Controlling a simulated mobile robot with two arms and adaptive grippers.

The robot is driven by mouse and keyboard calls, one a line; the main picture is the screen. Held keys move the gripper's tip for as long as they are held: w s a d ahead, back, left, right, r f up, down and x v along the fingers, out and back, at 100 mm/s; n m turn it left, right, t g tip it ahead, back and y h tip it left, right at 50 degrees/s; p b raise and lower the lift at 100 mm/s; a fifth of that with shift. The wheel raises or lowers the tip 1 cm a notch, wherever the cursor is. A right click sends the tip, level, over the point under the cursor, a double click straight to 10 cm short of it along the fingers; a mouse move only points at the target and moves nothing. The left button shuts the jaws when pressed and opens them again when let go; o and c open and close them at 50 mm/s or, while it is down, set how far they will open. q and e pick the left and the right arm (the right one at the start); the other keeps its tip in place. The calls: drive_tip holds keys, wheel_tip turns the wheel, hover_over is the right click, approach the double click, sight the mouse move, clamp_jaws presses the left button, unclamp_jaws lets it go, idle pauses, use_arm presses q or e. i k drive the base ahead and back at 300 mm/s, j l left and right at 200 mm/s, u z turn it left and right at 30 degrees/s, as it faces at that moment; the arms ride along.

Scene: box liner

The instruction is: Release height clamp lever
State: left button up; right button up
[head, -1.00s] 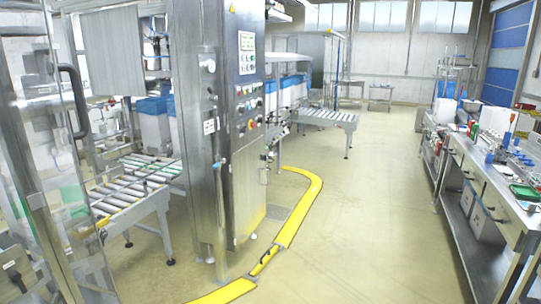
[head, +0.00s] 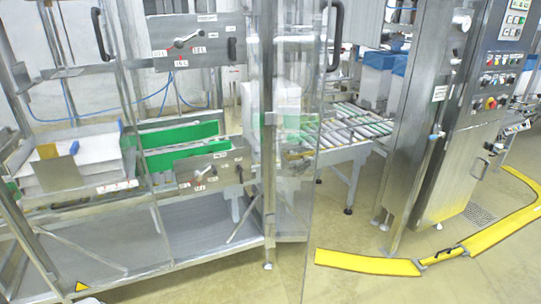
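Two clamp-like levers show on the box liner machine; I cannot tell which is the height clamp lever. A smaller lever (head: 203,174) sits on the lower steel plate (head: 223,162), also beside labels. Both seem to be seen through or beside clear door panels. Neither of my grippers is in view.
A clear door panel (head: 296,130) with a black handle (head: 335,36) stands right of the levers. A roller conveyor (head: 345,130) and a steel control cabinet (head: 432,120) are to the right. A yellow floor cover (head: 368,263) crosses the floor. Bare floor lies in front.

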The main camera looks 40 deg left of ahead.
sight(232, 39)
drive_tip(key=i+l+u, duration=0.1)
drive_tip(key=u, duration=0.3)
drive_tip(key=l+u, duration=0.15)
drive_tip(key=u, duration=0.25)
drive_tip(key=i+l+u, duration=0.1)
drive_tip(key=u, duration=0.3)
drive_tip(key=l+u, duration=0.25)
drive_tip(key=u, duration=0.15)
drive_tip(key=l+u, duration=0.25)
drive_tip(key=l, duration=0.55)
drive_tip(key=k+l+u, duration=0.2)
drive_tip(key=l, duration=0.65)
drive_tip(key=i+l, duration=0.1)
drive_tip(key=i, duration=0.6)
